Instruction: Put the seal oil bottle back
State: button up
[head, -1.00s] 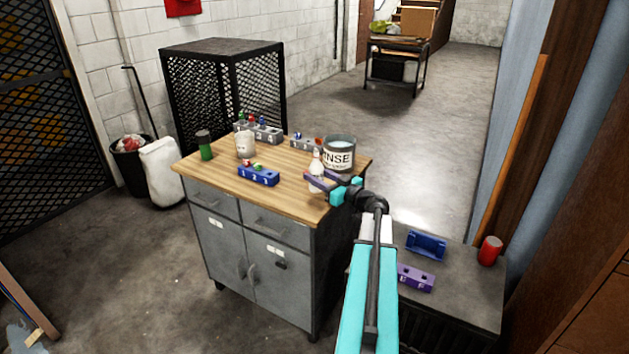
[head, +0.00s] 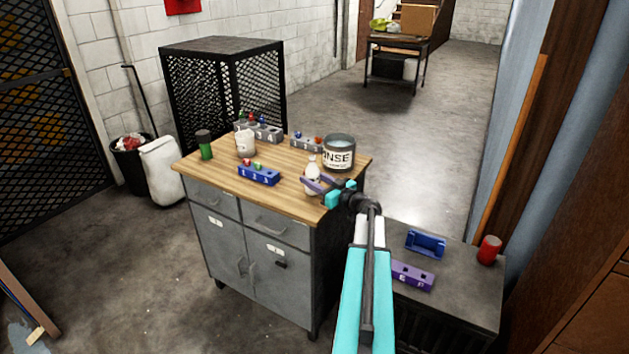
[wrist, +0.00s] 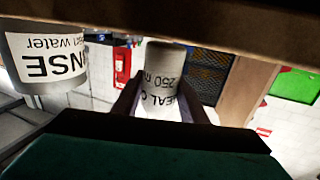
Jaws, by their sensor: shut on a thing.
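The seal oil bottle (head: 311,178) is a small white bottle at the right front part of the wooden cabinet top (head: 215,178). My gripper (head: 318,184) is shut on it, with its purple fingers on either side. In the wrist view the bottle (wrist: 160,78) is between the fingers, with part of a label reading "SEAL" and "250" showing. From the head view I cannot tell whether its base touches the wood.
The rinse can (head: 339,153) stands close behind the bottle. A blue numbered rack (head: 258,176), a white tub (head: 245,143), a green jar (head: 204,144) and grey racks (head: 258,132) share the top. A purple block (head: 413,276), blue holder (head: 426,244) and red can (head: 489,250) are on the low bench.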

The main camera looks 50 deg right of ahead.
jog(key=shift+f, duration=0.4)
jog(key=shift+f, duration=0.1)
jog(key=o, duration=1.2)
jog(key=s+b, duration=0.1)
jog(key=s, duration=1.1)
jog(key=shift+a+b, duration=0.1)
jog(key=shift+b, duration=0.25)
